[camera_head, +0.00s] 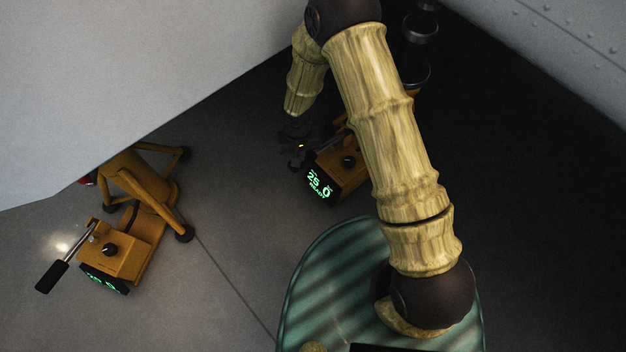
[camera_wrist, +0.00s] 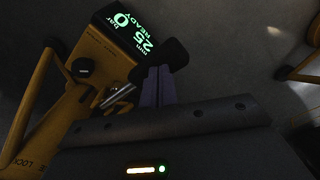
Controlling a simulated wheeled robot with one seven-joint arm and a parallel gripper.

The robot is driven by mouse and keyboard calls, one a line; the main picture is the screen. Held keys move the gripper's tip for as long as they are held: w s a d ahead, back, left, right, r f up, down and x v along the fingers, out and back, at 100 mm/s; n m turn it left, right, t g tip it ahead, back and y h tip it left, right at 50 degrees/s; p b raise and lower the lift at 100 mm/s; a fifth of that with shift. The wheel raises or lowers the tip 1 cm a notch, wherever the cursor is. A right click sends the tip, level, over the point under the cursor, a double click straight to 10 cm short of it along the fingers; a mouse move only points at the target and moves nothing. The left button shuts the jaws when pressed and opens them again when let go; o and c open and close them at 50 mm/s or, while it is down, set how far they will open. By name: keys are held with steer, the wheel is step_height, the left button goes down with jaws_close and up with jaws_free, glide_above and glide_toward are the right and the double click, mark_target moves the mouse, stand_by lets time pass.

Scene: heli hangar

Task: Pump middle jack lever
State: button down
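The middle jack (camera_head: 345,173) is orange-yellow and stands on the floor near the picture centre in the head view, partly behind my arm. Its green display (camera_head: 319,184) reads 25, 0 and READY. In the wrist view the jack body (camera_wrist: 95,62) is at upper left. Its metal lever (camera_wrist: 118,92) slants up to the right and seems to continue into a black grip (camera_wrist: 175,54). My gripper (camera_head: 297,158) is beside this jack; in the wrist view its narrow fingers (camera_wrist: 159,72) lie close together across the grip. I cannot tell whether they touch it.
Another orange jack (camera_head: 122,252) stands at left, its black-handled lever (camera_head: 65,258) pointing down left. Large pale hull surfaces (camera_head: 120,80) hang at upper left and upper right. A dark cylindrical part (camera_head: 420,30) is behind my arm. Grey floor (camera_head: 225,215) lies clear between the jacks.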

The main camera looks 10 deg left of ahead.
steer(key=shift+f+b, duration=1.75)
steer(key=shift+f, duration=1.3)
step_height(320, 180, up, 8)
steer(key=p, duration=0.7)
steer(key=shift+r, duration=0.15)
steer(key=shift+f+b, duration=2.45)
steer(key=shift+f, duration=1.8)
step_height(320, 180, up, 8)
steer(key=p, duration=0.7)
steer(key=shift+r, duration=0.15)
steer(key=shift+r, duration=0.15)
steer(key=shift+r+p, duration=2.3)
steer(key=shift+r, duration=0.05)
